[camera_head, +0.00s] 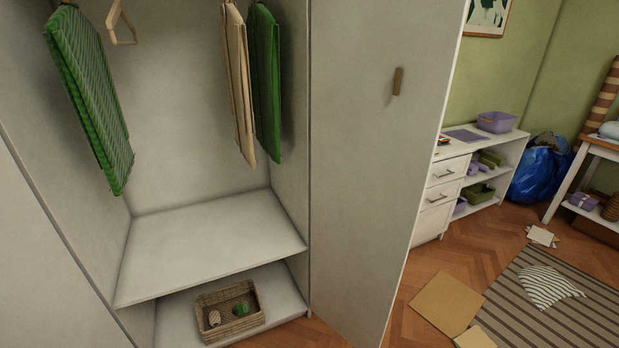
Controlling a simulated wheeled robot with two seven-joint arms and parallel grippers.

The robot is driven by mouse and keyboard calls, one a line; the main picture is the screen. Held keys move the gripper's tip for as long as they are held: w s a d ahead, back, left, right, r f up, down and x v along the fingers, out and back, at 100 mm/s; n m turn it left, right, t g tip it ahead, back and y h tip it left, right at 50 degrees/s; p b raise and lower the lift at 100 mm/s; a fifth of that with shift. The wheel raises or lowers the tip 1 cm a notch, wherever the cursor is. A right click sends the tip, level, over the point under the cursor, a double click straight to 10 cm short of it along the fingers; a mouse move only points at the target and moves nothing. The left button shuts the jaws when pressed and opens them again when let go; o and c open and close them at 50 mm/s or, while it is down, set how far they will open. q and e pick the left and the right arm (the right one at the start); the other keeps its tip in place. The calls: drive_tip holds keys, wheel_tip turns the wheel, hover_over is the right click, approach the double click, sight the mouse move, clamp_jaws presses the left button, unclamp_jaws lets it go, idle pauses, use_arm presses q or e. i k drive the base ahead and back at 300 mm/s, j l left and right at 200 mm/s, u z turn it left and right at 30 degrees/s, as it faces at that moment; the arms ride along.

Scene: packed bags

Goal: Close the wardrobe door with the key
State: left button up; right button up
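A white wardrobe (206,243) stands in front of me, and one compartment of it is open. A white door panel (360,190) with a small wooden handle (397,81) stands at the right of the open compartment. Another pale panel (45,265) is at the lower left, cut off by the frame. I see no key in this view. Neither of my grippers is in view.
Green and beige clothes (88,95) hang inside, beside an empty hanger (120,28). A wicker basket (230,333) with small items sits on the bottom shelf. A cardboard sheet (447,303) and striped rug (540,315) lie on the floor beside a white drawer unit (441,195).

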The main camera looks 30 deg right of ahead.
sight(373, 149)
drive_tip(key=l+u, duration=0.15)
drive_tip(key=l, duration=0.4)
drive_tip(key=l+u, duration=0.1)
drive_tip(key=l, duration=0.5)
drive_tip(key=l+u, duration=0.15)
drive_tip(key=l, duration=0.4)
drive_tip(key=l+u, duration=0.15)
drive_tip(key=l, duration=0.4)
drive_tip(key=l+u, duration=0.15)
drive_tip(key=l, duration=0.4)
drive_tip(key=k+l+u, duration=0.1)
drive_tip(key=l, duration=0.45)
drive_tip(key=k+l+u, duration=0.15)
drive_tip(key=l, duration=0.4)
